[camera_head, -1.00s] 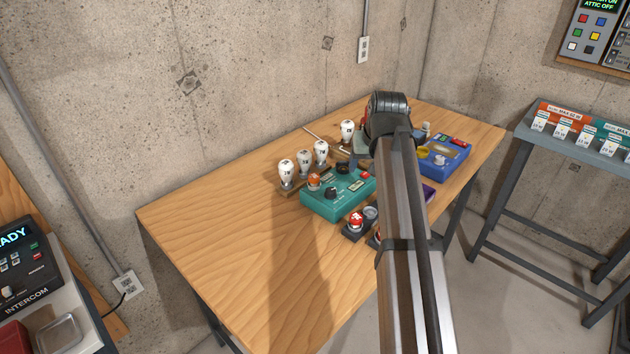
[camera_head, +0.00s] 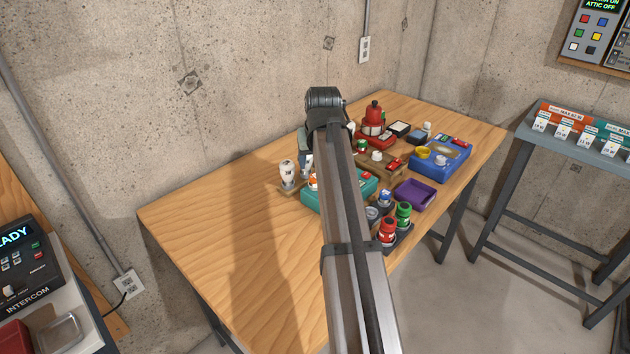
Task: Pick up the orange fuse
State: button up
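A small orange-and-white piece (camera_head: 313,182), likely the orange fuse, sits at the left end of the teal box (camera_head: 311,202) on the wooden table. My arm covers part of it and much of the box. My gripper (camera_head: 304,141) shows only as a grey-green sliver left of the arm's end, above and behind the teal box. Its fingertips are hidden behind the arm, so I cannot see whether it is open or holds anything.
A white numbered fuse (camera_head: 287,173) stands left of the box. Red and green fuses (camera_head: 403,213), a purple tray (camera_head: 415,194), a blue box (camera_head: 440,153) and a red device (camera_head: 374,125) stand right of my arm. The table's left half (camera_head: 220,230) is clear.

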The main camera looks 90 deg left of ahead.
jog(key=shift+x, duration=3.5)
jog(key=shift+w, duration=0.1)
jog(key=shift+c, duration=0.4)
grip_shut()
jog(key=shift+r, duration=0.1)
notch_tip(320, 180, up, 10)
jog(key=shift+w, duration=0.1)
